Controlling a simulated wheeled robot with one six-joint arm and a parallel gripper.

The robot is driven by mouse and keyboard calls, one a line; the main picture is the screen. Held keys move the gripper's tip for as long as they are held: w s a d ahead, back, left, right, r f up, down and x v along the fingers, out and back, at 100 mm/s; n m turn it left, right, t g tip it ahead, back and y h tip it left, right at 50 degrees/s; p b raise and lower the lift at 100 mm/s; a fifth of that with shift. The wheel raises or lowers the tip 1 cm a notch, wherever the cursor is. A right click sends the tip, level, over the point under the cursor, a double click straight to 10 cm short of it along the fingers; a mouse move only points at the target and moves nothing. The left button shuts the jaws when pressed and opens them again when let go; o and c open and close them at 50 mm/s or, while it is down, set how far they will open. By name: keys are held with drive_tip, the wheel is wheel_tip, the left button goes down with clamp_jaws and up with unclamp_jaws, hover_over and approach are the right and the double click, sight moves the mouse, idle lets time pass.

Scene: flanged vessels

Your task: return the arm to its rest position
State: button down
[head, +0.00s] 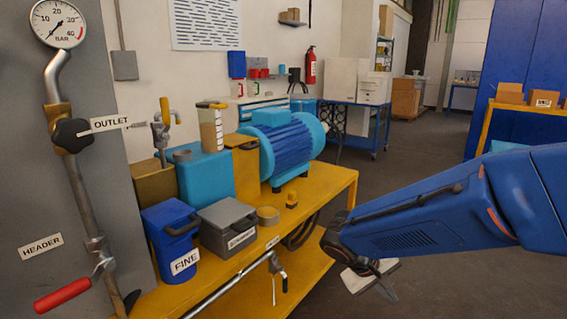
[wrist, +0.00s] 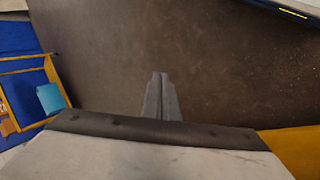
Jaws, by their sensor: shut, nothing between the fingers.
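My blue arm (head: 430,220) reaches in from the right of the head view, to the right of the yellow bench and clear of it. Its wrist end hangs low there, and the gripper is only partly visible behind the arm. In the wrist view my gripper (wrist: 159,76) has its two grey fingers together, with nothing between them. The fingers point out over bare dark floor (wrist: 220,60) and touch nothing.
The yellow bench (head: 322,195) holds a blue motor (head: 285,145), a blue FINE bin (head: 172,240) and a grey lidded box (head: 228,225). A pipe with a red-handled valve (head: 62,296) stands at left. A blue cart (head: 350,120) is farther back. Floor beyond my arm is clear.

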drive_tip(key=s+d+r+m+t+y, duration=0.1)
drive_tip(key=s+r+y, duration=0.2)
drive_tip(key=s, duration=0.4)
drive_tip(key=s+d+r+m+t+y, duration=0.1)
drive_tip(key=s+r+t+y, duration=0.1)
drive_tip(key=s, duration=0.6)
drive_tip(key=shift+s+r+y, duration=0.3)
drive_tip(key=shift+r+y, duration=0.6)
drive_tip(key=shift+r, duration=0.4)
drive_tip(key=shift+d, duration=0.1)
idle(5.1)
